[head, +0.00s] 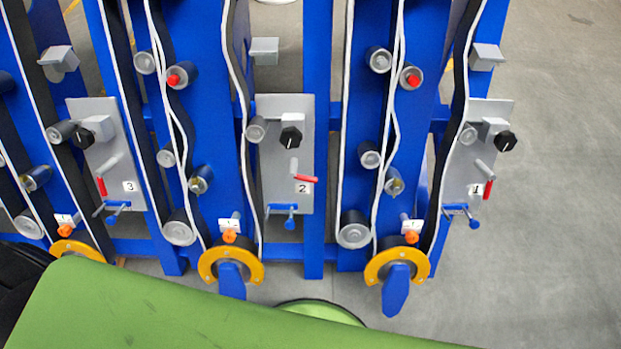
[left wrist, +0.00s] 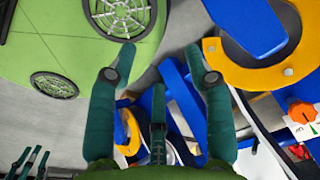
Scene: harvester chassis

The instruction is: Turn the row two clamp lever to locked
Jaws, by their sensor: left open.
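The row two panel (head: 270,190) is a grey plate with a "2" label in the middle of the head view. Its clamp lever (head: 305,179) has a red grip and points nearly sideways to the right. Above the lever is a black knob (head: 291,138); below the panel is a blue wing handle (head: 290,221). My left gripper (left wrist: 160,52) shows only in the left wrist view. Its fingers are spread with nothing between them, and I cannot make out the row two lever there. My right gripper is not in view.
Row one's red lever (head: 487,189) and row three's red lever (head: 101,186) hang downward. Yellow rings (head: 259,271) with blue tongues stick out low on the chassis. In the left wrist view, a yellow ring (left wrist: 222,66) and orange knob (left wrist: 301,112) are close on the right. Grey floor is clear at right.

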